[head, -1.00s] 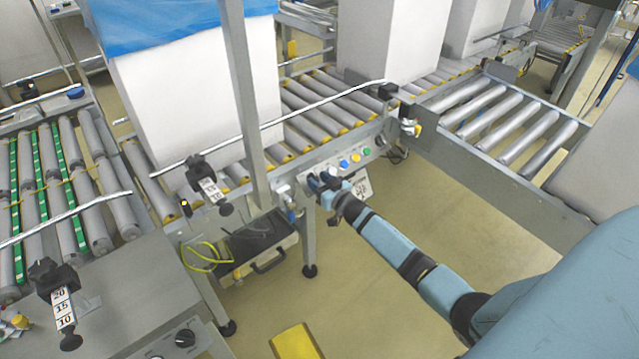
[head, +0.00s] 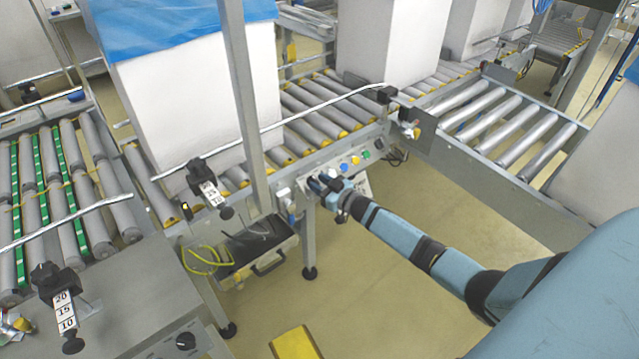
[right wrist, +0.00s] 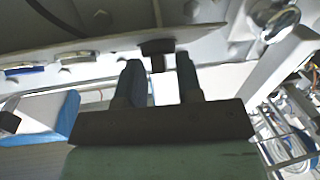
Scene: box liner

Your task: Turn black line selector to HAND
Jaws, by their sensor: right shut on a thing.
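My right gripper (head: 318,184) reaches the sloped control panel on the front of the roller conveyor. In the right wrist view, the two dark fingers of my right gripper (right wrist: 158,80) point up at a small black selector knob (right wrist: 157,47). The fingers are closed about its narrow lower part, with a gap showing between them lower down. The knob's pointer and the HAND marking cannot be read. In the head view my gripper hides the knob. My left gripper is not in view.
Blue (head: 343,167), yellow (head: 355,160) and green (head: 366,154) buttons sit to the right of my gripper. A metal post (head: 246,110) stands to its left. Another black knob (head: 186,341) is on the grey cabinet at lower left. Open floor (head: 400,250) lies below my arm.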

